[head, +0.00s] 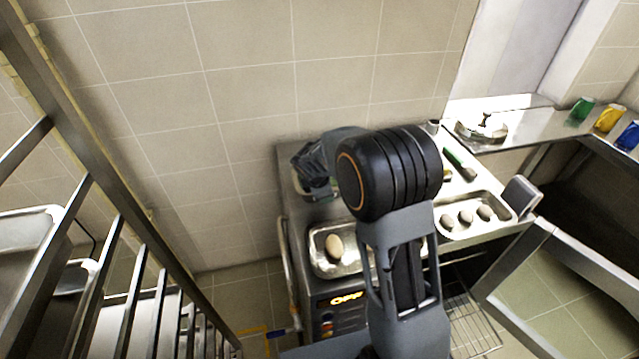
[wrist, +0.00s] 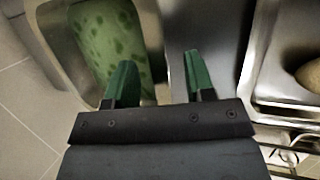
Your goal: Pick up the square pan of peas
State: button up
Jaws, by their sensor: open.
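The square metal pan (wrist: 50,42) is at the upper left of the wrist view, with green peas (wrist: 98,38) in it. In the head view only a bit of a pan edge (head: 299,188) shows at that spot; my arm and gripper hide the rest. My gripper (wrist: 158,62) is open and empty, with green fingertips. In the wrist view its left finger overlaps the pan's inside and its right finger lies outside, with the pan's right wall between them. I cannot tell how far above the rim the fingertips are.
Another tray (head: 507,213) with several potatoes is to the right. A tiled wall (head: 240,90) is behind, and a rack (head: 85,225) stands left.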

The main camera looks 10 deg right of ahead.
jog(key=shift+x, duration=1.5)
jog(key=shift+c, duration=0.5)
grip_shut()
jog(key=shift+r, duration=0.15)
